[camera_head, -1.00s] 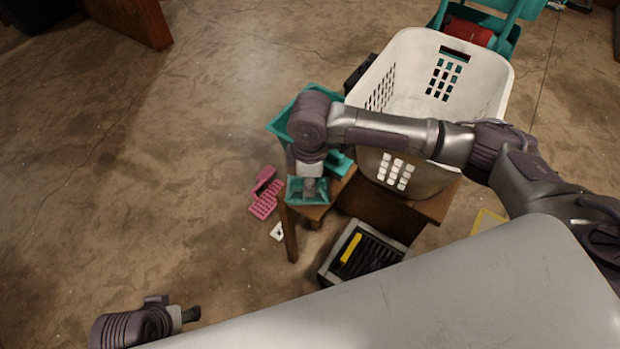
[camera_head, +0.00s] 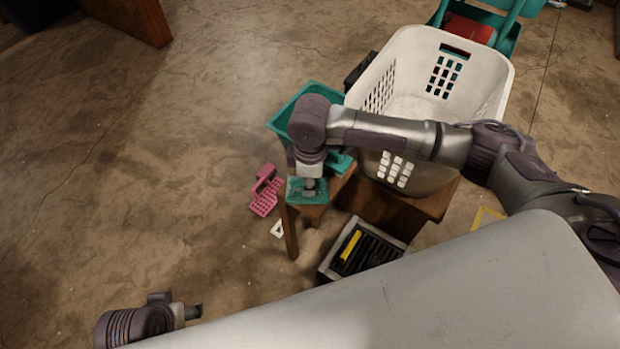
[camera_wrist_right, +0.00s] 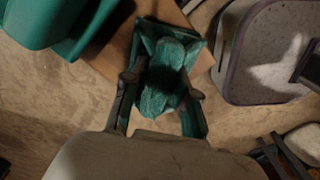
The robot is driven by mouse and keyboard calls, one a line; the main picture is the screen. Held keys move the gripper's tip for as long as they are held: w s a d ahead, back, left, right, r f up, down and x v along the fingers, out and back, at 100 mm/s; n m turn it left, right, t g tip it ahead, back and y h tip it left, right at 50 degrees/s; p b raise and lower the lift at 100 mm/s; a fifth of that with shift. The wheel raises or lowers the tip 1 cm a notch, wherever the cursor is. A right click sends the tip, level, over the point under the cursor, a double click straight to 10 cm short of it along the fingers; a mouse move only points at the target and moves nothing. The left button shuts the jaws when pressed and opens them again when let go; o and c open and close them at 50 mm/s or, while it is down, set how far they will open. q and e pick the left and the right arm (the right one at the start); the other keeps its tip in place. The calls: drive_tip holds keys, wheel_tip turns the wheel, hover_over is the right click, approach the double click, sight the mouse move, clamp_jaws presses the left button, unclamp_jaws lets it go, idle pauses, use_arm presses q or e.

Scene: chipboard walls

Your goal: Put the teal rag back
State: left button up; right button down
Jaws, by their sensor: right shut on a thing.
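The teal rag (camera_wrist_right: 162,80) is bunched between the fingers of my right gripper (camera_wrist_right: 160,98) in the wrist view. In the head view my right gripper (camera_head: 310,190) points down over the near end of a small wooden table (camera_head: 316,210). Flat teal material (camera_head: 295,192) with straight edges shows around its fingertips; I cannot tell whether this is all rag or partly a small dish under it. My left gripper (camera_head: 192,312) is low at the left, apart from everything, and its fingers are too small to judge.
A teal bin (camera_head: 285,118) stands just beyond my right gripper. A white laundry basket (camera_head: 400,60) is on a wooden stand to the right. Floor to the left is clear.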

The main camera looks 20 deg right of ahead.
drive_tip(key=shift+f, duration=0.25)
drive_tip(key=c, duration=0.8)
unclamp_jaws()
drive_tip(key=shift+r, duration=0.1)
